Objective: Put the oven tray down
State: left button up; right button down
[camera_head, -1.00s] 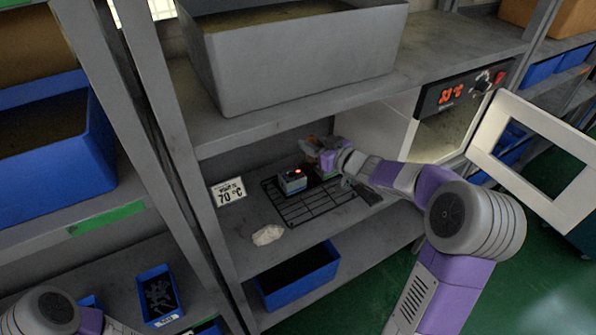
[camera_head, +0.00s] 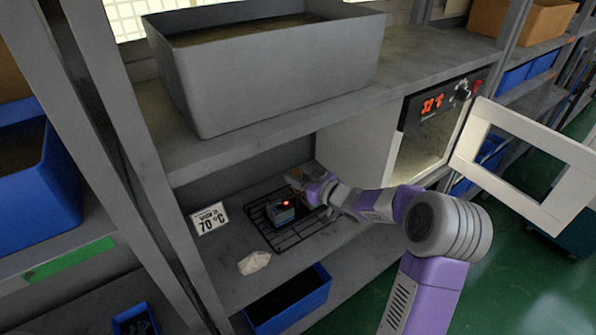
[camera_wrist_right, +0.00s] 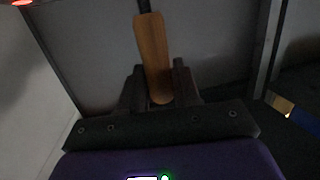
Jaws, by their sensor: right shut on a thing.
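My right gripper (camera_head: 318,190) is at the back right part of a black wire rack (camera_head: 276,239) on the middle shelf. In the right wrist view its fingers are shut on a wooden handle (camera_wrist_right: 152,45), which continues into a dark rod at the top edge. A small grey block (camera_head: 281,214) with a red light is beside the gripper, above or on the rack. The tray's flat part is hard to make out. I cannot tell whether it touches the rack. My left gripper is not in view.
A 70 °C sign (camera_head: 209,218) stands left of the rack. A pale crumpled cloth (camera_head: 254,262) lies in front. The oven (camera_head: 425,140) is at the right, its white-framed door (camera_head: 465,145) open. A large grey bin (camera_head: 265,85) stands on the shelf above.

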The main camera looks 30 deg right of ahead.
jog(key=shift+f, duration=0.25)
jog(key=shift+f, duration=0.15)
jog(key=c, duration=0.8)
grip_release()
jog(key=shift+f, duration=0.2)
jog(key=shift+r, duration=0.1)
jog(key=shift+s+r, duration=0.1)
jog(key=shift+r, duration=0.05)
jog(key=p+v, duration=0.1)
jog(key=v, duration=1.1)
jog(key=shift+p, duration=0.4)
